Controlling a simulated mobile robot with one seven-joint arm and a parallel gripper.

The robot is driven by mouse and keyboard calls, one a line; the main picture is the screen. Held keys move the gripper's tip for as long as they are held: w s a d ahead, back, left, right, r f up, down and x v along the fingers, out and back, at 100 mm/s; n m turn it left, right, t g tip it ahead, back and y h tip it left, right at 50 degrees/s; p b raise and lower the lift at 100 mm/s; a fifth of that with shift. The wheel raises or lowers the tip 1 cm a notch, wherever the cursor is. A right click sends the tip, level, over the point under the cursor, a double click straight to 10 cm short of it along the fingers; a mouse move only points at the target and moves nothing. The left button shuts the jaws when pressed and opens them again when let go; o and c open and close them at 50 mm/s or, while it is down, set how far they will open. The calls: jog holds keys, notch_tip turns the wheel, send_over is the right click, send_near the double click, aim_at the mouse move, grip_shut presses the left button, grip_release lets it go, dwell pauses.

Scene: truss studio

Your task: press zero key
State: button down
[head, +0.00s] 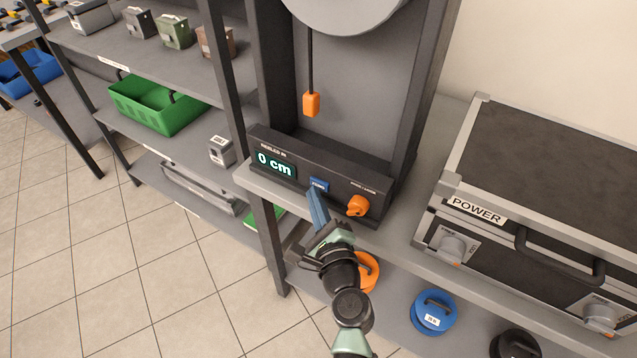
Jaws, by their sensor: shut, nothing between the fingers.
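The zero key appears to be the small blue key (319,185) on the front of a black control box (352,188); its label is too small to read surely. A display (275,164) to its left reads "0 cm". An orange knob (357,206) sits to its right. My gripper (315,192) is shut and empty, with its blue-grey fingers pointing up at the blue key. The fingertips are just below the key and overlap its lower edge in the picture; I cannot tell whether they touch it.
An orange weight (311,104) hangs on a cord above the box. A case marked POWER (560,130) stands on the right. Blue (433,313) and orange (366,272) round weights sit on the lower shelf. Shelving with a green bin (158,104) is at left. The tiled floor is clear.

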jog(key=shift+s+a, duration=0.3)
jog(key=shift+s, duration=0.05)
jog(key=shift+s+a+p, duration=0.2)
jog(key=shift+s+a, duration=0.55)
jog(key=shift+s, duration=0.25)
jog(key=shift+s+a+p, duration=0.2)
jog(key=shift+s+a, duration=0.5)
jog(key=shift+s, duration=0.3)
